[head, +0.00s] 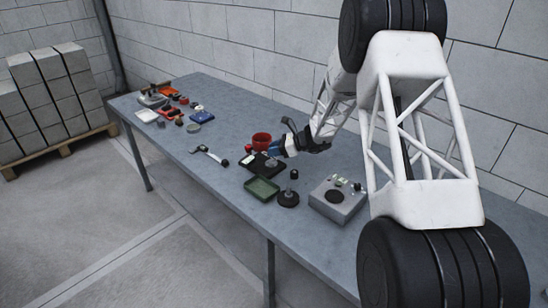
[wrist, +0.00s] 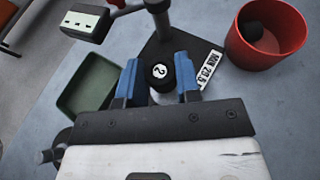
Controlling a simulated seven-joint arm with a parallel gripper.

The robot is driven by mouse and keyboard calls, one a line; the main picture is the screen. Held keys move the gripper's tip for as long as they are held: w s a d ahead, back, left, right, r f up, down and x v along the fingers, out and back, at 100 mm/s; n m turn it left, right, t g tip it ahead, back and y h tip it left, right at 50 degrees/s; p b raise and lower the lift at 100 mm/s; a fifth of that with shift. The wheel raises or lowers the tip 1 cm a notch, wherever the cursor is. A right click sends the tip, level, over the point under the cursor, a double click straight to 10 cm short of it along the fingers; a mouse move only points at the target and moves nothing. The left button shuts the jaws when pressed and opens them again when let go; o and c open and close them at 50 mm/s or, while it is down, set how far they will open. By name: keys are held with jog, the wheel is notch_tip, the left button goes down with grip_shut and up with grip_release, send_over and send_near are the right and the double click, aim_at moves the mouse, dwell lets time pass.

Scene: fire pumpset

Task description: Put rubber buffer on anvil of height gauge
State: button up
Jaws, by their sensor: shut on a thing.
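The rubber buffer (wrist: 159,72) is a small black cylinder with a white "2" mark on its top in the wrist view. My gripper (wrist: 157,74) has blue fingers shut on its two sides. The height gauge has a black base plate (wrist: 152,47) with a "MAX 28.5" label (wrist: 213,64) and a grey readout (wrist: 86,20). The buffer is over the base plate; a pale round surface, likely the anvil (wrist: 163,98), shows just below it in the picture. I cannot tell whether they touch. In the head view my gripper (head: 281,150) is at the gauge (head: 262,165).
A red bin (wrist: 268,60) with a dark piece inside stands right of the gauge. A green tray (wrist: 92,82) lies to its left. In the head view a grey box (head: 338,200) and a dark round-based piece (head: 288,199) stand nearby; a hammer-like tool (head: 208,154) lies left.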

jog(key=shift+f, duration=1.75)
jog(key=shift+f, duration=0.1)
jog(key=o, duration=0.9)
jog(key=v, duration=1.2)
